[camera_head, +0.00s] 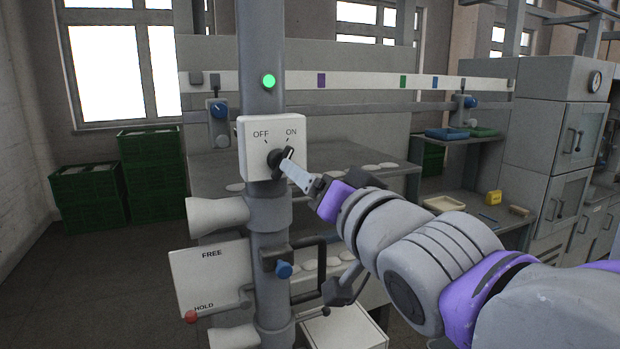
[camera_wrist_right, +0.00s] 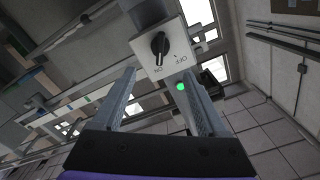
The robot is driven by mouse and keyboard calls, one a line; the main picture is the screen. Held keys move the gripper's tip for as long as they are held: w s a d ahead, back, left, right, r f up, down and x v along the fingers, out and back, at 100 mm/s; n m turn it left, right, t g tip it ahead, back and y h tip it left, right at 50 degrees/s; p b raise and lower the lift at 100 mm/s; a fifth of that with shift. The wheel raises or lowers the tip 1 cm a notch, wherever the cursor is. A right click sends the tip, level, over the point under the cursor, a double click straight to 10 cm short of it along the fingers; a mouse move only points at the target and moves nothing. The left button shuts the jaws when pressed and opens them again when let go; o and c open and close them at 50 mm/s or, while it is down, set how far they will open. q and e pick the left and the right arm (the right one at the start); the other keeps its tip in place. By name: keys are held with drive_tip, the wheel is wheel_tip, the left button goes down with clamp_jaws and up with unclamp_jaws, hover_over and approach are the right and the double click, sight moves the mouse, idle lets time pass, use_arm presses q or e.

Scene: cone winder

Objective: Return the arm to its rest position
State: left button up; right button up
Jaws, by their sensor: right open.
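My right arm comes in from the right in the head view. Its gripper (camera_head: 290,166) is at the rotary switch, with a fingertip overlapping the black knob (camera_head: 276,159). In the right wrist view the gripper (camera_wrist_right: 160,76) is open with nothing between its fingers. The knob (camera_wrist_right: 160,46) shows beyond the fingertips, seemingly clear of them. The knob points toward ON on the white switch box (camera_head: 257,128). A green lamp (camera_head: 268,81) glows above the box. My left gripper is not in view.
The switch box sits on a grey vertical post (camera_head: 262,30). Below it are a white FREE/HOLD plate (camera_head: 215,275), a red ball knob (camera_head: 191,316) and a blue knob (camera_head: 284,270). Green crates (camera_head: 90,195) stand at the left. A grey cabinet (camera_head: 545,130) stands at the right.

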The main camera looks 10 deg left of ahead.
drive_tip(key=s+d+f+g+h+p, duration=0.1)
drive_tip(key=d+f+h, duration=0.3)
drive_tip(key=f, duration=0.5)
drive_tip(key=d+f+m+g+h+p, duration=0.1)
drive_tip(key=d+f+g, duration=0.1)
drive_tip(key=d+f, duration=0.55)
drive_tip(key=s+d+f+g+h+p, duration=0.1)
drive_tip(key=d+f+h+p, duration=0.3)
drive_tip(key=f, duration=0.6)
drive_tip(key=s+d+f+g, duration=0.2)
drive_tip(key=s+d+f, duration=0.3)
drive_tip(key=s+f, duration=0.3)
drive_tip(key=s+d+f+g+h, duration=0.1)
drive_tip(key=s+d+f+g, duration=0.2)
drive_tip(key=f, duration=1)
drive_tip(key=s+d, duration=0.2)
drive_tip(key=s, duration=0.3)
drive_tip(key=shift+g, duration=0.3)
